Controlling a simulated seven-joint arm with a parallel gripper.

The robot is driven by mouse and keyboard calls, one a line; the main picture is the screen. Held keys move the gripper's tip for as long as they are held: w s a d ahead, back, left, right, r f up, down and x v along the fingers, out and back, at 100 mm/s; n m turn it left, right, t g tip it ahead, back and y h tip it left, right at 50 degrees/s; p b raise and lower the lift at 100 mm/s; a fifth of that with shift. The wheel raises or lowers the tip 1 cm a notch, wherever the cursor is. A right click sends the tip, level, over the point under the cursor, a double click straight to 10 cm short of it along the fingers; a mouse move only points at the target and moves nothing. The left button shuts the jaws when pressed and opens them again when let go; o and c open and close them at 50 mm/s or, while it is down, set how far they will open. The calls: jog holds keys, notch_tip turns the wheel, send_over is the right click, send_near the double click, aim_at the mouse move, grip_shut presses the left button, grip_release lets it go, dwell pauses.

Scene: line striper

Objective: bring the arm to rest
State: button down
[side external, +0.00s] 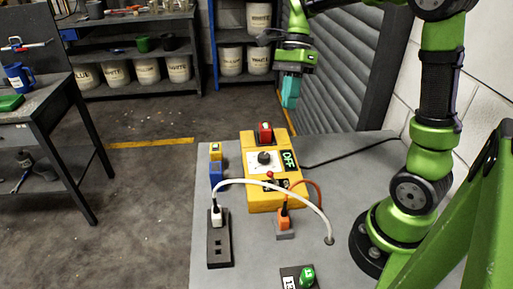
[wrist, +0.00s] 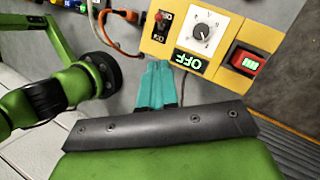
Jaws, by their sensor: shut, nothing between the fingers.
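My gripper (side external: 290,92) has teal fingers that are shut and empty. In the side external view it hangs in the air above the far right part of the grey table (side external: 345,180), pointing down. In the wrist view the teal fingers (wrist: 156,85) are together, in front of the edge of a yellow control box (wrist: 262,38). The control box (side external: 255,195) sits on the table below and nearer than my gripper, with a gap between them. It carries a dial (wrist: 201,32), a red switch (wrist: 247,62) and a display (wrist: 189,61) reading OFF.
A black socket strip (side external: 219,250) holds a white plug (side external: 217,216). An orange plug (side external: 284,218) stands in a grey block. Yellow and blue blocks (side external: 216,173) stand left of the box. A green knob (side external: 307,276) is at the near edge. Cables arch over the table. A shutter (side external: 340,70) stands behind.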

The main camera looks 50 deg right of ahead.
jog(key=s+a+r+n+t+h, duration=0.2)
jog(key=s+a+n+t, duration=0.6)
jog(key=n, duration=0.9)
jog(key=shift+s+a+n+t+h, duration=0.25)
jog(key=shift+a+n+t+h, duration=0.05)
jog(key=shift+a+t, duration=0.2)
